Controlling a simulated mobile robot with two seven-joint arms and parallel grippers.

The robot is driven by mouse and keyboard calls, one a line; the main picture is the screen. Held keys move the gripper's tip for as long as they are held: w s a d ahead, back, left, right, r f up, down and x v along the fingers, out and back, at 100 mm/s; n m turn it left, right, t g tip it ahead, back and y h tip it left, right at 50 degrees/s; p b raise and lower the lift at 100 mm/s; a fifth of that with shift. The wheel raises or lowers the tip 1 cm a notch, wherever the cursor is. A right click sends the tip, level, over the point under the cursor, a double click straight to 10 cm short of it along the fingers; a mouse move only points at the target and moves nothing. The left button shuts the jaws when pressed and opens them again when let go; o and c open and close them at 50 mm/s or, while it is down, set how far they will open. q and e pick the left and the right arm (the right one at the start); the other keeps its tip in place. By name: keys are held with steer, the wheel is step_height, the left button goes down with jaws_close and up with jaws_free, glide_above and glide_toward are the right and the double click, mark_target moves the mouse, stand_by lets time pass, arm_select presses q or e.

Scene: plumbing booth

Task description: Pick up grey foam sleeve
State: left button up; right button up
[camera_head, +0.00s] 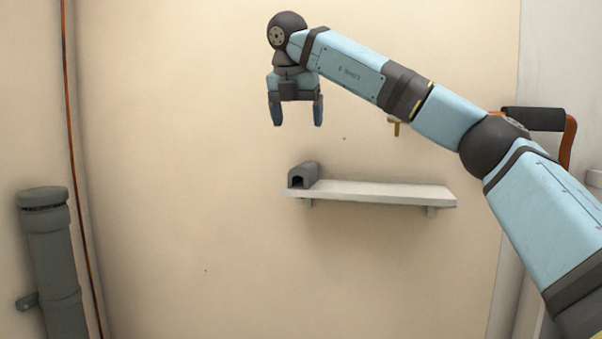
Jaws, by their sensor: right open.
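The grey foam sleeve (304,174) lies on the left end of a white wall shelf (385,191). It is a short arched piece, and its dark open end faces towards me. My right gripper (298,120) hangs with its fingers pointing down, above the sleeve in the picture. It is open, with nothing between the fingers and a clear gap down to the sleeve. My left gripper is not in view.
The shelf is bare right of the sleeve. A brass fitting (396,126) sits on the wall above it. A copper pipe with a dark cover (533,119) is at right. A grey drainpipe (52,260) and a thin copper pipe (76,170) stand at left.

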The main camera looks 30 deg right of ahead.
mark_target(301, 165)
steer(key=x, duration=0.8)
steer(key=shift+a+f, duration=0.1)
steer(key=shift+f, duration=0.25)
steer(key=p+x, duration=0.1)
steer(key=x, duration=0.3)
steer(key=shift+f, duration=0.4)
steer(key=shift+a, duration=0.15)
steer(key=shift+r, duration=0.1)
steer(key=shift+c, duration=1.3)
steer(key=c, duration=0.7)
